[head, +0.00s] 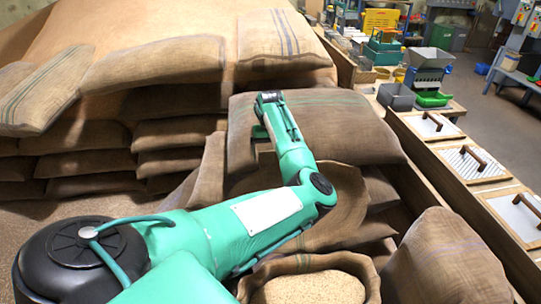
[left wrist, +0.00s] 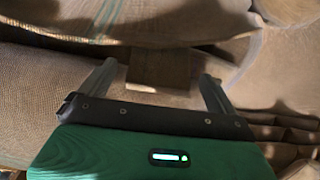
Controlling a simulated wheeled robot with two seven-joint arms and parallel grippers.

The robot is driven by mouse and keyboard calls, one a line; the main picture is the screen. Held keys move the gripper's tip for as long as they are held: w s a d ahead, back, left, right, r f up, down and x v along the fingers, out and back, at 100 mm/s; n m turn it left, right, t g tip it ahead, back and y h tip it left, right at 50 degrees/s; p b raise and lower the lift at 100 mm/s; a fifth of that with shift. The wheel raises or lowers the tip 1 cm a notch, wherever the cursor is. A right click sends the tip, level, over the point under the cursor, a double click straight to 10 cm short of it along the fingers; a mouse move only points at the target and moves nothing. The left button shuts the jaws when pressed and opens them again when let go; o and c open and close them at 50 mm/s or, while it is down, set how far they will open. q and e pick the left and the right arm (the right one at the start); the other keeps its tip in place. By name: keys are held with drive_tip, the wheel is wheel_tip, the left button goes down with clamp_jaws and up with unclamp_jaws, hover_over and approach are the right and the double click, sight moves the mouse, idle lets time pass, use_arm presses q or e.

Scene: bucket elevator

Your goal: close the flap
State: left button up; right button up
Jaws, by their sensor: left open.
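I cannot make out for certain which thing is the flap. My left gripper (head: 268,112) is at the end of the green arm, in front of a striped burlap sack (head: 320,122). In the left wrist view my left gripper (left wrist: 153,88) has its two grey fingers wide apart, with nothing held between them. A small brown block-like piece (left wrist: 163,68) shows beyond and between the fingers, against burlap; I cannot tell what it belongs to or how far off it is. My right gripper is not in view.
Burlap sacks (head: 155,62) are piled at the left. An open sack of grain (head: 310,288) stands in front, beside a full sack (head: 440,262). On the right runs a wooden bench with handled lids (head: 462,166). Bins (head: 397,96) and the open floor (head: 485,105) lie beyond.

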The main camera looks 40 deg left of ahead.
sight(270, 158)
use_arm(q)
drive_tip(key=shift+f, duration=1.6)
drive_tip(key=c, duration=1.4)
